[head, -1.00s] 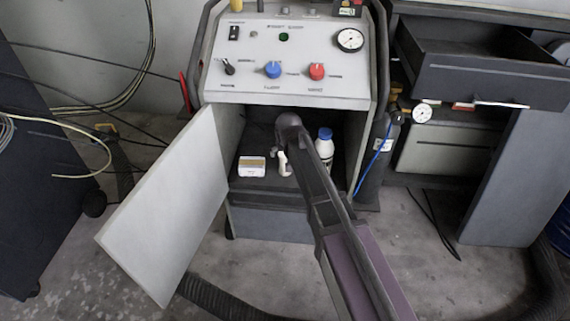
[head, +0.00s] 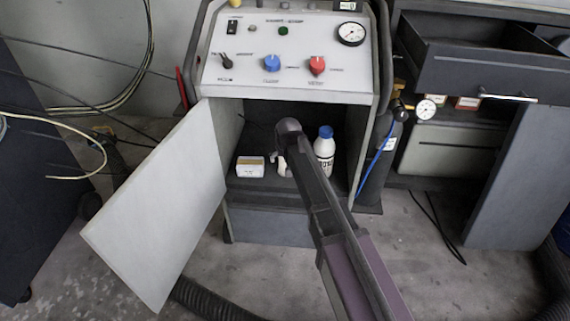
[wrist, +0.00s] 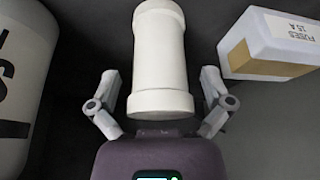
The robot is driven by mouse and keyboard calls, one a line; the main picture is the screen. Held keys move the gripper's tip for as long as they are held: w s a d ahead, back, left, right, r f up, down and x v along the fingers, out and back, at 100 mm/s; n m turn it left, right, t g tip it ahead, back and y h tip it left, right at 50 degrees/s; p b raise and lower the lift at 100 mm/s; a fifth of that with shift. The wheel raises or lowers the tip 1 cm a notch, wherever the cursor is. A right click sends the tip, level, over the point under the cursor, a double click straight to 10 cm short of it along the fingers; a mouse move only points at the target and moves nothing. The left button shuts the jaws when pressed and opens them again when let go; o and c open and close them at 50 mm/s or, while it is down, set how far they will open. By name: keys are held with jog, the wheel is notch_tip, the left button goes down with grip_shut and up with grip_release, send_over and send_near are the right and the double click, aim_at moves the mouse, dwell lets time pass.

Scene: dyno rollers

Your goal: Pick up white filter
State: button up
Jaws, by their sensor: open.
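The white filter (wrist: 159,60) is a white cylinder with wider end caps, in the middle of the wrist view. It stands on the cabinet shelf (head: 262,184). My gripper (wrist: 160,84) is open, with one finger on each side of the filter's near end. I see a small gap on each side. In the head view my arm covers most of the filter, and only a pale part of it (head: 282,167) shows beside the arm's end.
A white fuse box (wrist: 272,42) with a tan band lies close to the right finger in the wrist view; it also shows in the head view (head: 250,167). A white bottle with a blue cap (head: 324,152) stands on the other side. The cabinet door (head: 160,210) is open to the left.

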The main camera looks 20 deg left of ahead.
jog(key=shift+c, duration=0.2)
jog(key=c, duration=1.1)
jog(key=shift+r, duration=0.15)
notch_tip(320, 180, up, 3)
jog(key=p, duration=0.3)
jog(key=shift+r+p, duration=0.15)
jog(key=shift+p, duration=0.2)
jog(key=s+d, duration=0.2)
jog(key=s, duration=0.2)
jog(key=s+d+r+p, duration=0.1)
jog(key=s+d, duration=0.2)
jog(key=s, duration=0.2)
jog(key=s+d, duration=0.2)
jog(key=s, duration=0.3)
jog(key=shift+d+r, duration=0.2)
jog(key=shift+d, duration=0.05)
